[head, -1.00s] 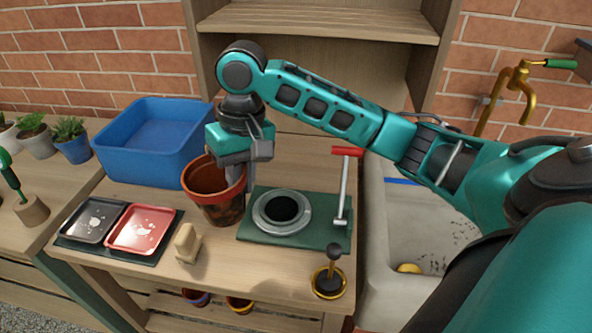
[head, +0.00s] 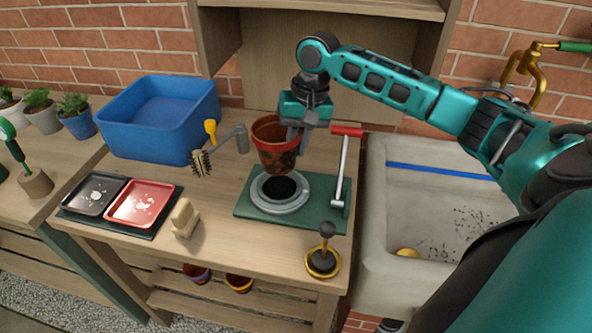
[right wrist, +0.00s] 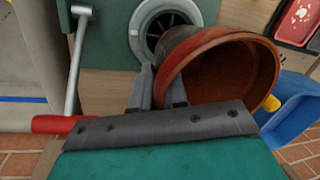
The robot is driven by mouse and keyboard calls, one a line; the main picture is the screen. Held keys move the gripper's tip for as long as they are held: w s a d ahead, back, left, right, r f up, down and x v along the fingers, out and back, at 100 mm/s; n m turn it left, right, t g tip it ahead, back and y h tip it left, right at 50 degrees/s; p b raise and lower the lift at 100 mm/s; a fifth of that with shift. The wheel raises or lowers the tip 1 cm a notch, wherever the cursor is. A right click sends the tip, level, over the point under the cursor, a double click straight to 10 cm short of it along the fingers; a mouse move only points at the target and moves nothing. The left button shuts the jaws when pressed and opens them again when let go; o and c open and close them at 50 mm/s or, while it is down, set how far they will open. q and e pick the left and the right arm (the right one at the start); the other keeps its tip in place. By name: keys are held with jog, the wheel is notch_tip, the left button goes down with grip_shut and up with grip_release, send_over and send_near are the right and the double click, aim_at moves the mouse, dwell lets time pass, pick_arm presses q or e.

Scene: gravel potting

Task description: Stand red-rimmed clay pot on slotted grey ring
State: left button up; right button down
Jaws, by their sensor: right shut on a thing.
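The red-rimmed clay pot (head: 275,148) is upright or slightly tilted, above the back of the slotted grey ring (head: 281,207). The ring lies on a green mat (head: 320,215). My right gripper (head: 296,143) is shut on the pot's wall at its right side. In the right wrist view the fingers (right wrist: 161,92) pinch the pot's wall, and the pot (right wrist: 222,70) covers part of the ring (right wrist: 143,17). Whether the pot's base touches the ring cannot be told. My left gripper is not in view.
A brush (head: 202,163) and a grey holder (head: 235,138) stand left of the pot. A blue bin (head: 160,142), red tray (head: 140,203), wooden block (head: 185,218) and black-knobbed tool (head: 323,262) are around. A sink (head: 440,220) is right.

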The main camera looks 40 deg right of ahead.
notch_tip(320, 180, down, 7)
jog(key=shift+f+b, duration=0.15)
jog(key=shift+b, duration=0.25)
jog(key=c, duration=1.2)
grip_release()
jog(key=shift+f, duration=0.1)
jog(key=shift+o, duration=0.2)
notch_tip(320, 180, up, 12)
jog(key=s+d+p, duration=0.1)
jog(key=d, duration=0.1)
